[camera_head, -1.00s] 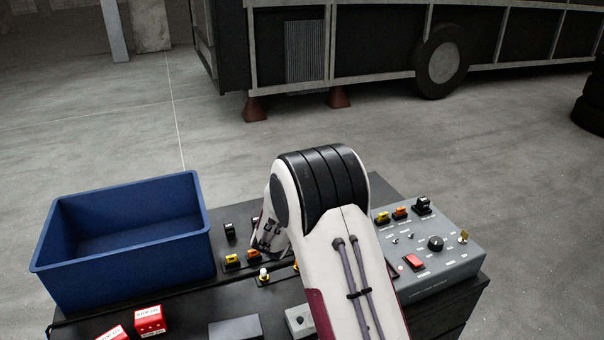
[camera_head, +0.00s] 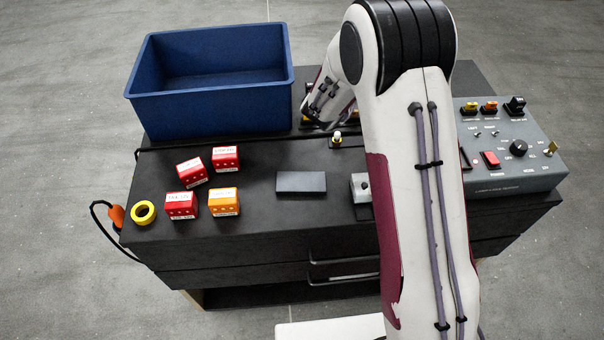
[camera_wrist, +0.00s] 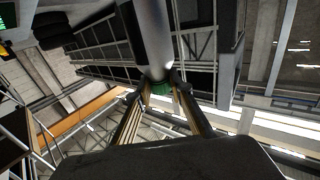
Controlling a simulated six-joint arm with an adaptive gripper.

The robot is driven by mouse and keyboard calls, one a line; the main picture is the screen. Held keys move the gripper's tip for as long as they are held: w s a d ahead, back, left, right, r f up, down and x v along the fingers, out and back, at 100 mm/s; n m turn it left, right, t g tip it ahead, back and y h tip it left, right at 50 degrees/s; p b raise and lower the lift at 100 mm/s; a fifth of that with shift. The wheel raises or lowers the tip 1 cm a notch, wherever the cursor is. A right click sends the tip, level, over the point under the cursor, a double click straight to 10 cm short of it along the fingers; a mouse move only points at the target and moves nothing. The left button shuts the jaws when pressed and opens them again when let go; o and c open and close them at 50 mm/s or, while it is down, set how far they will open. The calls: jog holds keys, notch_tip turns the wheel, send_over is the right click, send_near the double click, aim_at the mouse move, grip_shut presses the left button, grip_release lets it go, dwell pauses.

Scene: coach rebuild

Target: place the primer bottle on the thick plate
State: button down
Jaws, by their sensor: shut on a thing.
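In the wrist view my gripper (camera_wrist: 156,92) is shut on a smooth grey cylinder, which I take to be the primer bottle (camera_wrist: 153,38). A small green part shows at its end between the fingertips. In the head view a flat dark grey slab, which looks like the thick plate (camera_head: 301,182), lies on the black bench top, left of my arm. Its top is bare. My gripper and the bottle are hidden in the head view, so their distance from the slab cannot be told.
A blue bin (camera_head: 212,113) stands at the back left. Several red blocks (camera_head: 225,157), an orange block (camera_head: 224,202) and a yellow tape roll (camera_head: 143,212) lie left of the slab. A small grey box (camera_head: 361,188) is close on its right. A control panel (camera_head: 510,150) stands right.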

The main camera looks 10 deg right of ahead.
jog(key=s+a, duration=1)
jog(key=a, duration=0.4)
jog(key=s+a+h, duration=0.1)
jog(key=s+a, duration=0.3)
jog(key=s, duration=0.4)
jog(key=s+a+r+m+g+h, duration=0.1)
jog(key=s+a, duration=0.2)
jog(key=s, duration=0.4)
jog(key=shift+s+a+r+m+g, duration=0.3)
jog(key=shift+s+a, duration=0.05)
jog(key=shift+a, duration=0.05)
jog(key=shift+f, duration=2.95)
jog(key=shift+f, duration=0.1)
jog(key=shift+f, duration=1.95)
jog(key=shift+f, duration=0.1)
